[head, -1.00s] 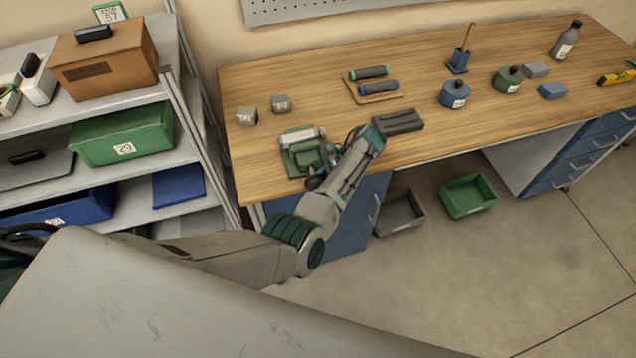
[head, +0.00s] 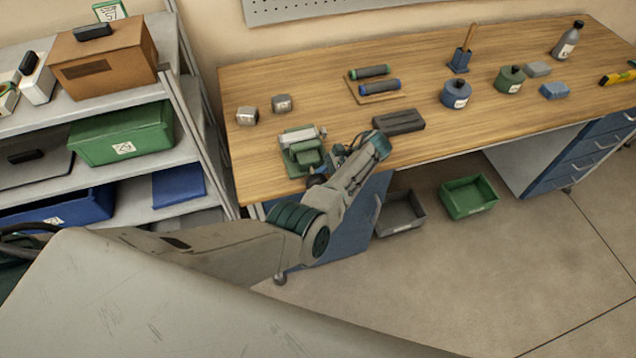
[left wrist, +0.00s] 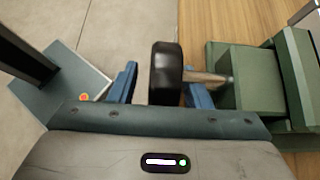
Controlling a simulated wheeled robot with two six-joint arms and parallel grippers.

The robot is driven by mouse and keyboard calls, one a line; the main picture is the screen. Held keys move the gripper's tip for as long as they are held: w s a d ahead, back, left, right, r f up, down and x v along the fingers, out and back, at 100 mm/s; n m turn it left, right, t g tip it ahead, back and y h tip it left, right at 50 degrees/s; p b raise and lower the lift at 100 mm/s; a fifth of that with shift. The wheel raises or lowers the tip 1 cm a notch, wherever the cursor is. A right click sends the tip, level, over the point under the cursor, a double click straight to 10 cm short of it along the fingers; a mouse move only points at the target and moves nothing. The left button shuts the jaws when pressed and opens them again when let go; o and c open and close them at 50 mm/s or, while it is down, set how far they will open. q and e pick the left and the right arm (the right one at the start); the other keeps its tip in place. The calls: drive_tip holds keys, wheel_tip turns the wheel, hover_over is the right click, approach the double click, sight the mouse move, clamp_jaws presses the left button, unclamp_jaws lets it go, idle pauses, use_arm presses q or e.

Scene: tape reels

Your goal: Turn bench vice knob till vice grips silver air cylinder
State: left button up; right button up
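The green bench vice (head: 304,157) stands at the front left edge of the wooden bench. A pale silver piece, apparently the air cylinder (head: 299,135), lies across its top at the jaws; whether the jaws touch it I cannot tell. The vice's black knob (left wrist: 165,72) sits on a metal spindle (left wrist: 205,77) leading to the vice body. My left gripper (left wrist: 160,88) has its blue fingers apart, one on each side of the knob, with a visible gap on the left finger's side. My right gripper is in neither view.
A dark grey block (head: 399,122) lies right of the vice. Two small silver pieces (head: 247,115) (head: 281,104) lie behind it. A wooden tray (head: 381,97) with two rollers is farther back. Grey (head: 401,213) and green (head: 468,197) bins stand on the floor.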

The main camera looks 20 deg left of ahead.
use_arm(q)
drive_tip(key=shift+w+r, duration=0.1)
drive_tip(key=shift+r, duration=0.05)
drive_tip(key=shift+w+d+r, duration=0.1)
drive_tip(key=shift+d+r, duration=0.05)
drive_tip(key=b+v, duration=0.1)
drive_tip(key=v, duration=0.9)
drive_tip(key=shift+d, duration=0.15)
idle(0.3)
